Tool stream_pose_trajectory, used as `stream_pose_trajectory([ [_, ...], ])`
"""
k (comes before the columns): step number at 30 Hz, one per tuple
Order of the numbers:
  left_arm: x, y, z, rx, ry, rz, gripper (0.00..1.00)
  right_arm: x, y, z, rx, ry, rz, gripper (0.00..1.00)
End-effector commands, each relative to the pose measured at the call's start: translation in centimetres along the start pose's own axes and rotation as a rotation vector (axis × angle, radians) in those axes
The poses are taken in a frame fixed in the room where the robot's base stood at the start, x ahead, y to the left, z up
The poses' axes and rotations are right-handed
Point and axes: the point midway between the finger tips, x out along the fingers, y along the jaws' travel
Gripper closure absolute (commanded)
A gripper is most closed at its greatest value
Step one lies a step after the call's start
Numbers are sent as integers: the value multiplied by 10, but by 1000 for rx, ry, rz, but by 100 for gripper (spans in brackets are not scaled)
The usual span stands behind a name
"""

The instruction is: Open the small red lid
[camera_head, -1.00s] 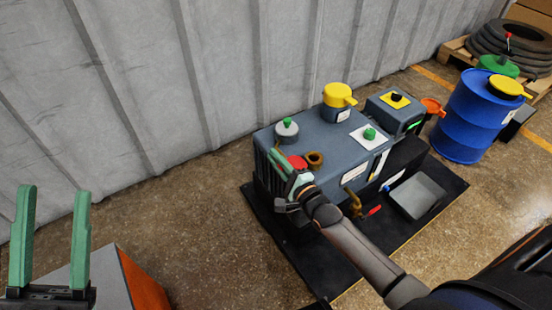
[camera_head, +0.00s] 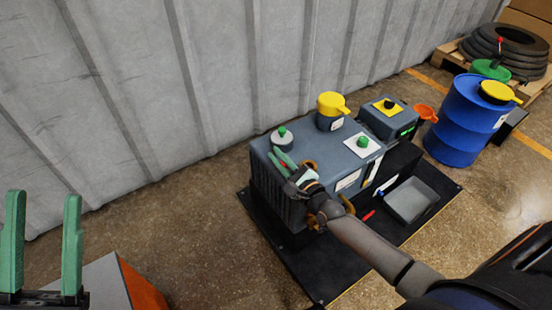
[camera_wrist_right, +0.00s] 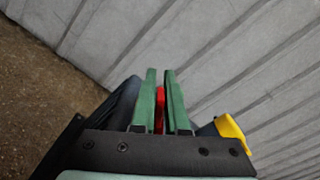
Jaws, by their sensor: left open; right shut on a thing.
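The small red lid shows as a red sliver (camera_head: 284,163) between the fingers of my right gripper (camera_head: 284,157), over the near left top of the grey pump unit (camera_head: 335,146). In the right wrist view a narrow red strip of the lid (camera_wrist_right: 160,97) stands between the two green fingers (camera_wrist_right: 161,72), which are shut on it. Most of the lid is hidden by the fingers and wrist. A brass ring-shaped opening (camera_head: 311,163) lies just right of the gripper, partly covered. My left gripper (camera_head: 44,194) is open and empty at the far left.
A grey cap with a green knob (camera_head: 282,140), a yellow cap (camera_head: 332,103) and a green knob on a white plate (camera_head: 363,141) stand on the unit. A grey tray (camera_head: 410,201) and blue drum (camera_head: 467,120) are right. A corrugated wall (camera_head: 130,100) is behind.

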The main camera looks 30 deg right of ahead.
Motion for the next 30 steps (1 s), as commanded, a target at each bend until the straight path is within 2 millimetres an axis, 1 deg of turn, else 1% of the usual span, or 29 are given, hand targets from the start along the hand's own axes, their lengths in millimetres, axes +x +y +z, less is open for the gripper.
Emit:
stream_pose_trajectory([
  [15,1,-1,-1,-2,3,-7,50,0,-2,-1,26,1,0,100],
  [16,1,-1,-1,-2,3,-7,50,0,-2,-1,26,1,0,87],
  [24,1,-1,-1,-2,3,-9,50,0,-2,0,26,1,0,58],
  [30,1,-1,-1,-3,3,-9,50,0,-2,0,26,0,0,58],
])
